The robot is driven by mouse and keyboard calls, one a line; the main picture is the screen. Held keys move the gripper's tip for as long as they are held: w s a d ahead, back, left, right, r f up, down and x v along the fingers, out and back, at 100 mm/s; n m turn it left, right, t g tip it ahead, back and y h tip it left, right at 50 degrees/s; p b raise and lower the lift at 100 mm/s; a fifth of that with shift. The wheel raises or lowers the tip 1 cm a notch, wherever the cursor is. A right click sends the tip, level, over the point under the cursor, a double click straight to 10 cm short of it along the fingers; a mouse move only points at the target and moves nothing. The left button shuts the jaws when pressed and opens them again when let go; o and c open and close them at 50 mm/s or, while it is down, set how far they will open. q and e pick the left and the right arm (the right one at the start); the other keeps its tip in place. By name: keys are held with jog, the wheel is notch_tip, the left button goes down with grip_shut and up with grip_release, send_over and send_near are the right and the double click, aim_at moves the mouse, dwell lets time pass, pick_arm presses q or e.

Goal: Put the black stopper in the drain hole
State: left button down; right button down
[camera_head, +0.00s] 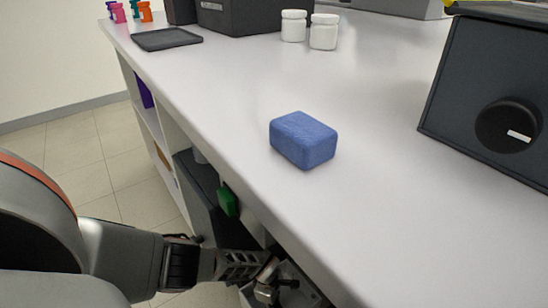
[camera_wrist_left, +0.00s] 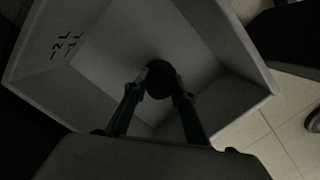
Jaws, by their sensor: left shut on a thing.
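My left gripper (camera_head: 270,278) reaches down past the front edge of the counter at the bottom of the head view. In the left wrist view its two fingers (camera_wrist_left: 160,90) are closed on a round black piece, the black stopper (camera_wrist_left: 161,70). The stopper is inside a pale grey basin (camera_wrist_left: 105,55) with sloping walls and 1L and 2L marks. I cannot tell whether the stopper touches the basin floor. The drain hole does not show; the stopper and fingers cover part of the floor. My right gripper is out of view.
A blue sponge-like block (camera_head: 303,140) lies on the white counter (camera_head: 220,100). Shelves (camera_head: 150,115) are below the counter.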

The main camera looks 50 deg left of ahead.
pick_arm(q)
jog(key=c, duration=1.6)
grip_release()
jog(key=shift+w+a+r, duration=0.1)
jog(key=shift+a+r, duration=0.05)
jog(key=shift+r, duration=0.95)
jog(key=r, duration=0.6)
jog(key=s+a+r, duration=0.1)
jog(key=r, duration=0.2)
jog(key=shift+r, duration=0.3)
